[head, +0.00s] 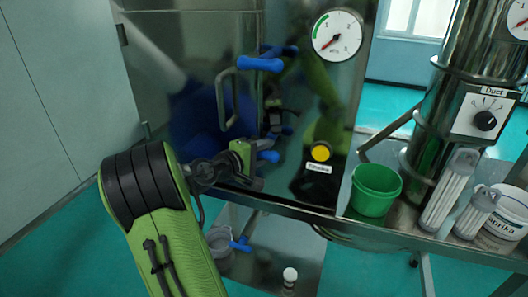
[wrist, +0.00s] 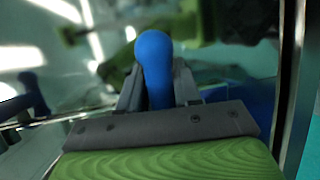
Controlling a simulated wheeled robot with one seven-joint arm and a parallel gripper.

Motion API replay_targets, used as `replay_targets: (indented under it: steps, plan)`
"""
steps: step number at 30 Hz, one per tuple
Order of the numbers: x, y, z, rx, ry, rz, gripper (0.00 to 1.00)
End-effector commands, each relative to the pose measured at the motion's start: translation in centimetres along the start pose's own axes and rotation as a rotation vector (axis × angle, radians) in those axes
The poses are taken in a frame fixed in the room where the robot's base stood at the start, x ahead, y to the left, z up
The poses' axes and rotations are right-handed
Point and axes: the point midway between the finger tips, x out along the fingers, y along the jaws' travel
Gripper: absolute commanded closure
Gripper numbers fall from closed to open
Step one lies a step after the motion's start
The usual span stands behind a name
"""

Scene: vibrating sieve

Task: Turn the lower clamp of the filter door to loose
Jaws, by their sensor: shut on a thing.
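The lower clamp has a blue handle (head: 268,156) low on the right edge of the shiny metal filter door (head: 195,75). The same blue handle (wrist: 154,62) stands between the grey fingers in the wrist view. My gripper (head: 256,160) is shut on this handle, and its fingers (wrist: 158,92) lie on both sides of it. The rounded handle end sticks out beyond the fingers. The clamp's pivot is partly hidden by my gripper. The upper clamp's blue handle (head: 260,64) lies roughly sideways above, apart from my gripper.
A door pull (head: 226,98) is left of the clamps. A gauge (head: 337,36) and yellow button (head: 320,152) are to the right. A green bucket (head: 375,190) and tubular filters (head: 450,190) stand on the bench. A blue-handled valve (head: 240,244) is below.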

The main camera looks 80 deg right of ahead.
Motion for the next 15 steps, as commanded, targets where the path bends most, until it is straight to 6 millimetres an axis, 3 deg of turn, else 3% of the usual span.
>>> replay_targets:
  steps: [15]
  plan:
    - [-0.05, -0.75, -0.10, 0.289, 0.060, -0.134, 0.97]
